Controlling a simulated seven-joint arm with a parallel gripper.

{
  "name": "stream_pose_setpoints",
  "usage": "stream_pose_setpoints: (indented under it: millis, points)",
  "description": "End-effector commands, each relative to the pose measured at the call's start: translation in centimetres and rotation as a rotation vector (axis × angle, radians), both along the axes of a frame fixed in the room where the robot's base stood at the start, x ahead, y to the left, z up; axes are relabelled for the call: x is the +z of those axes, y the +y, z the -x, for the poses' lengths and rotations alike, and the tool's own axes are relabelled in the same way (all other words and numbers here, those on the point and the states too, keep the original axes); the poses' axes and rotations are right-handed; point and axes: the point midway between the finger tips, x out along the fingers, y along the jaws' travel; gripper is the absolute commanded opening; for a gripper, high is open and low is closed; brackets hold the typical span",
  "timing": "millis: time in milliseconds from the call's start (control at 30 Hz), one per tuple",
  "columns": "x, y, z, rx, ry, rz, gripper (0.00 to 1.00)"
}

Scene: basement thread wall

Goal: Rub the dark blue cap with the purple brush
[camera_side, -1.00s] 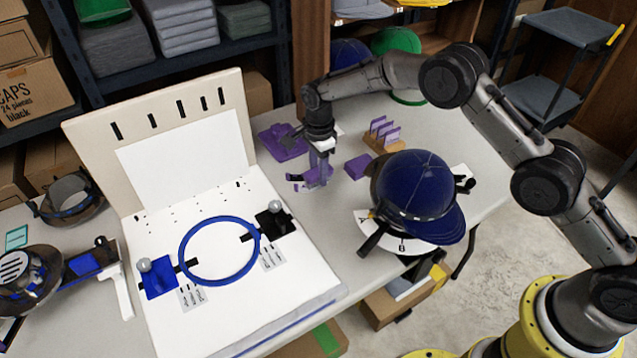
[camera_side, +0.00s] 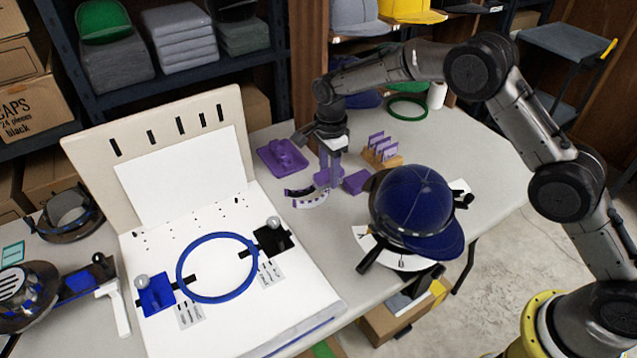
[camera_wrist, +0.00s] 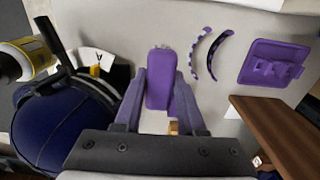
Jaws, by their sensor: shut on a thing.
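The purple brush (camera_wrist: 160,82) is between the purple fingers of my gripper (camera_wrist: 158,105) in the wrist view, with pale bristles at its far end. My gripper (camera_side: 329,172) is shut on the brush and appears slightly above the table in the side view, where the fingers partly hide the brush. The dark blue cap (camera_side: 412,197) sits on a stand to the right of my gripper, apart from the brush. It also shows at the left of the wrist view (camera_wrist: 62,135).
A purple tray (camera_side: 283,157), curved strips (camera_side: 306,194), a purple block (camera_side: 355,181) and a wooden card holder (camera_side: 382,156) are near my gripper. A white board with a blue hoop (camera_side: 217,299) stands left.

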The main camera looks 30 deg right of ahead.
Motion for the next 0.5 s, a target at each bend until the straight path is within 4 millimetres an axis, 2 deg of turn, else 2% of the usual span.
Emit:
stream_pose_setpoints:
  millis: [33,200,500]
  points:
    - [1.9,-0.8,0.8,-0.003,-0.006,-0.001,0.00]
    - [6.5,-3.2,4.1,-0.003,-0.005,-0.001,0.00]
    - [12.7,-7.0,11.6,-0.002,-0.004,0.000,0.00]
